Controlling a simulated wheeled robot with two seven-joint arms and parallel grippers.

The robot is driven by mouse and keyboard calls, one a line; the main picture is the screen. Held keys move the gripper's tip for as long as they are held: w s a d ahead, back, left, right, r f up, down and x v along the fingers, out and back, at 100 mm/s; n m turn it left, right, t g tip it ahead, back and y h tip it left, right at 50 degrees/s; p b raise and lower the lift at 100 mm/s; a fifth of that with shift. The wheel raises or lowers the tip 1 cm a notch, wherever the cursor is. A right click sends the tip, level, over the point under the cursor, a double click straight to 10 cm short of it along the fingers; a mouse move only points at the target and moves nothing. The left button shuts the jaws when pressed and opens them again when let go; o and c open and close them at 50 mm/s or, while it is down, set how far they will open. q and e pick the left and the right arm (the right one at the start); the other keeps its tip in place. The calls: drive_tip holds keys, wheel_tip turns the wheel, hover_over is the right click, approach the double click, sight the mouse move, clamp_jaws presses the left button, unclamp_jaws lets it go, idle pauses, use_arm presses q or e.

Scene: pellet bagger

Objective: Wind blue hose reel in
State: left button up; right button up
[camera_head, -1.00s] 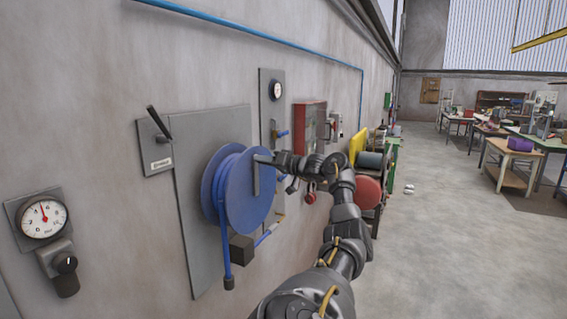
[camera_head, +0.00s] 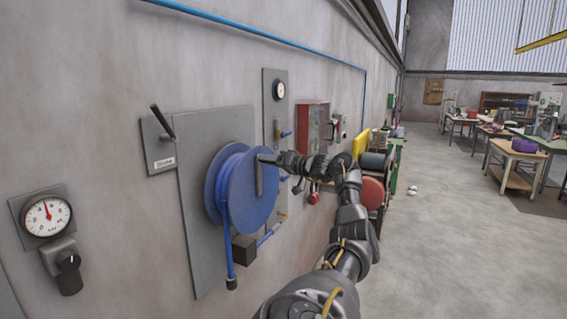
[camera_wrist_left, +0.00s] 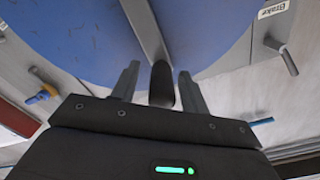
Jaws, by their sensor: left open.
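The blue hose reel (camera_head: 250,205) is mounted on a grey wall plate, with blue hose (camera_head: 228,250) hanging down from it to a dark end piece. Its grey crank arm (camera_head: 259,180) stands about upright on the reel's face, with the handle at its top. My left gripper (camera_head: 279,160) is at this handle. In the left wrist view, the open fingers (camera_wrist_left: 158,88) stand on either side of the dark crank handle (camera_wrist_left: 162,82), with visible gaps. The blue reel face (camera_wrist_left: 80,35) fills the top of that view. My right gripper is not in view.
A brake lever (camera_head: 163,125) sits on the wall up and left of the reel. A pressure gauge (camera_head: 46,216) is at the far left. A red cabinet (camera_head: 312,127) and a red reel (camera_head: 372,193) are beyond my arm.

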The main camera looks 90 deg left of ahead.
use_arm(q)
drive_tip(key=b+v, duration=0.3)
drive_tip(key=v, duration=0.7)
drive_tip(key=shift+b, duration=0.3)
drive_tip(key=shift+f, duration=0.1)
